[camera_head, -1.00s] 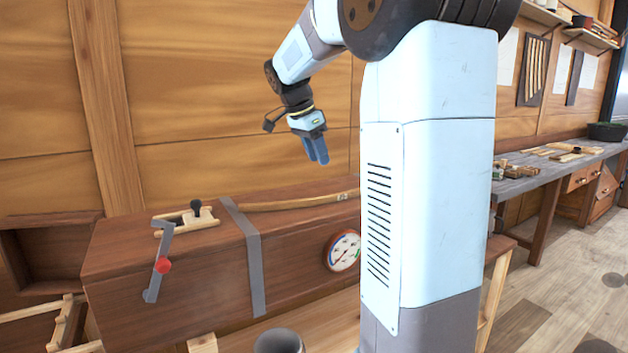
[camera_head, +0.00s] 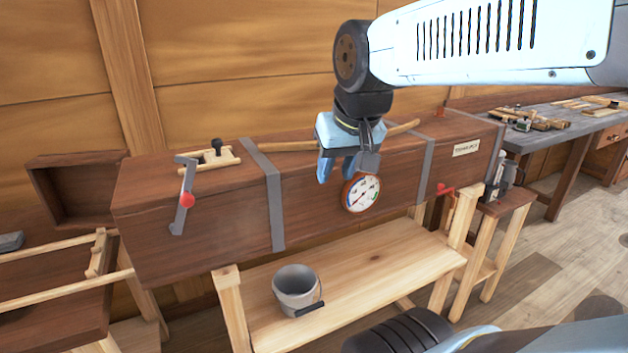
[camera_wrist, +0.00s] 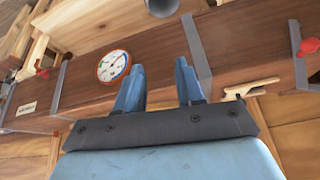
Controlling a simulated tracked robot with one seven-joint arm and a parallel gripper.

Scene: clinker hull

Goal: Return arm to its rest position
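My gripper (camera_head: 339,170) hangs from my arm in front of the long wooden chest, pointing down, near the round dial gauge (camera_head: 361,193) on the chest's front. In the wrist view, the two blue fingers of my gripper (camera_wrist: 158,82) stand apart with nothing between them. The gauge also shows in the wrist view (camera_wrist: 113,66), left of the fingers. The long brown chest (camera_head: 225,215) has grey metal straps and a grey lever with a red knob (camera_head: 187,199) at its left. My arm reaches in from the upper right.
A grey bucket (camera_head: 297,290) stands on the wooden bench (camera_head: 385,285) below the chest. A wooden plane (camera_head: 211,158) and a long curved wooden strip (camera_head: 290,146) lie on top of the chest. A workbench (camera_head: 560,135) with tools stands at the right. Floor is clear at the far right.

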